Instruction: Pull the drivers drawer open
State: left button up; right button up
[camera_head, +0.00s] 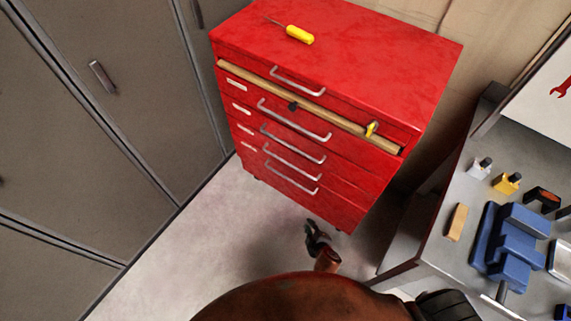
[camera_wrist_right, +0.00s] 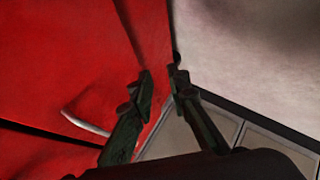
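A red tool chest (camera_head: 345,185) with several stacked drawers, each with a silver bar handle, stands against the wall. Small labels (camera_head: 236,84) sit at the left ends of the drawer fronts; they are too small to read, so I cannot tell which is the drivers drawer. My right gripper (camera_head: 318,236) is low, in front of the chest's lower right part and apart from the handles. In the right wrist view its fingers (camera_wrist_right: 161,78) have a small empty gap, with red chest and a handle (camera_wrist_right: 85,124) to the left. My left gripper is not in view.
A yellow-handled screwdriver (camera_head: 299,35) lies on the chest top. Grey cabinets (camera_head: 100,130) stand left; floor between is clear.

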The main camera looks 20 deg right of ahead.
jog(key=w+a+r+n+t+b, duration=0.3)
jog(key=w+r+t+b, duration=0.1)
jog(key=w+r, duration=0.7)
jog(key=n+t+h+b, duration=0.1)
jog(key=t+b, duration=0.1)
send_near(289, 164)
notch_tip(289, 164, down, 2)
jog(key=w, duration=0.2)
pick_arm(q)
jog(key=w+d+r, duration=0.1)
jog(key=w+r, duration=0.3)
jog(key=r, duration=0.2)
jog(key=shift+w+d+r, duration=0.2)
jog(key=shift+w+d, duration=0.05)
pick_arm(e)
jog(key=shift+t, duration=0.3)
jog(key=shift+w+d+f, duration=0.1)
jog(key=shift+w+d, duration=0.1)
jog(key=shift+w, duration=1.1)
jog(key=shift+w+d+f, duration=0.1)
jog(key=shift+w+d, duration=0.1)
jog(key=shift+w, duration=1.15)
jog(key=shift+w+d+f, duration=0.1)
jog(key=shift+w+d, duration=0.1)
jog(key=shift+w, duration=1.1)
jog(key=shift+c, duration=0.7)
grip_shut()
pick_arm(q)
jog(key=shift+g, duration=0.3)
